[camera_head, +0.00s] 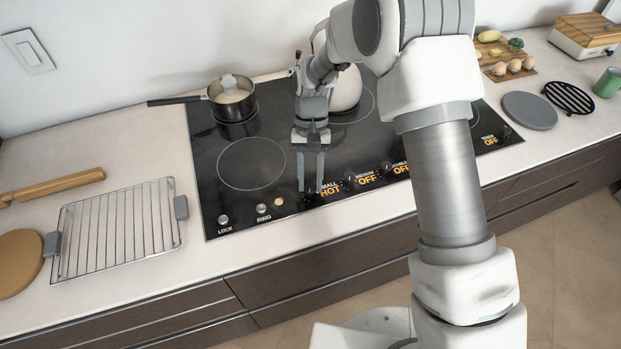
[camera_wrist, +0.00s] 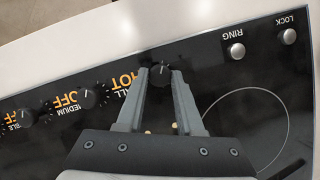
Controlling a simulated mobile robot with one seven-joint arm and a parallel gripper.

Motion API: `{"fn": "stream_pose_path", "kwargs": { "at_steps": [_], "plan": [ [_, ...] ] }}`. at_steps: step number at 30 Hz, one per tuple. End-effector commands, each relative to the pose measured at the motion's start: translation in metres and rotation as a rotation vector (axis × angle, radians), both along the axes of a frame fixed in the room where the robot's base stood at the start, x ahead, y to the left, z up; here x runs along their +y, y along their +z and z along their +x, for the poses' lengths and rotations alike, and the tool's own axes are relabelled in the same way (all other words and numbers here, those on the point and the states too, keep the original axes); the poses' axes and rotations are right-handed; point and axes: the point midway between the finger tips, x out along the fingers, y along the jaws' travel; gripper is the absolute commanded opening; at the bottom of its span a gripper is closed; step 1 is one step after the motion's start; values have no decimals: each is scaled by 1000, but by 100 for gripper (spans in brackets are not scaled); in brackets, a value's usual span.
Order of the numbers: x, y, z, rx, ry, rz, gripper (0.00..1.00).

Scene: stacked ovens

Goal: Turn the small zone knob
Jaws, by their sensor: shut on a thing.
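The small zone knob (camera_wrist: 159,77) is a black dial with a light pointer line, on the front strip of the black glass cooktop (camera_head: 230,135). In the wrist view it sits between the tips of my two fingers. My gripper (camera_head: 311,188) points down at the strip and is shut on this knob. In the head view the fingers partly hide the knob. The orange display (camera_head: 330,190) beside it reads HOT under the label SMALL.
The MEDIUM knob (camera_head: 350,178) stands close on the right, its display reading OFF. RING (camera_head: 262,208) and LOCK (camera_head: 223,219) buttons are left. A saucepan (camera_head: 232,98) and a kettle (camera_head: 347,88) stand behind. A wire rack (camera_head: 118,232) lies on the left counter.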

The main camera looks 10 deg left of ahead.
Motion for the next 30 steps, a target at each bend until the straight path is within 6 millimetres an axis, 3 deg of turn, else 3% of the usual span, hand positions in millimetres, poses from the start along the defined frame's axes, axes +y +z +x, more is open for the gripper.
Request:
{"fn": "stream_pose_path", "kwargs": {
  "at_steps": [7,8,12,13,23,30],
  "plan": [
    [0,1,0,-1,2,1,0],
    [0,1,0,-1,2,1,38],
    [0,1,0,-1,2,1,63],
    [0,1,0,-1,2,1,65],
    [0,3,1,-1,1,1,65],
    [3,36,16,-5,-1,3,65]
  ]
}}
